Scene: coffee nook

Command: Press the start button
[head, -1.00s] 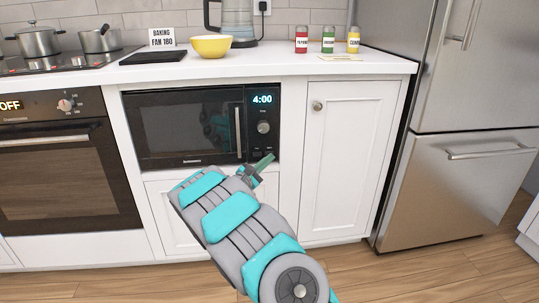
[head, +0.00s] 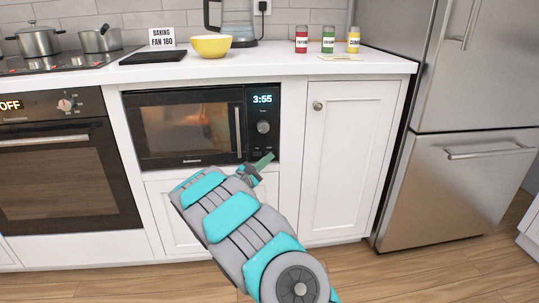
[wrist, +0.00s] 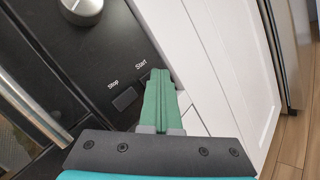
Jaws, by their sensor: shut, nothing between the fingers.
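The black microwave (head: 190,160) is built into the white cabinet, its door closed. Its display (head: 263,99) reads 3:55 and the window glows warm inside. My gripper (head: 266,160) is shut and empty, its green fingertips at the lower right of the control panel. In the wrist view the fingertips (wrist: 160,76) are over the spot just below the "Start" label (wrist: 141,64), hiding the start button. The stop button (wrist: 124,98) shows to their left. I cannot tell whether the tips touch the button.
The microwave's knob (head: 263,127) is above my gripper, and the vertical door handle (head: 238,131) is to its left. A white cabinet door (head: 349,157) is to the right. A yellow bowl (head: 211,46) stands on the counter above.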

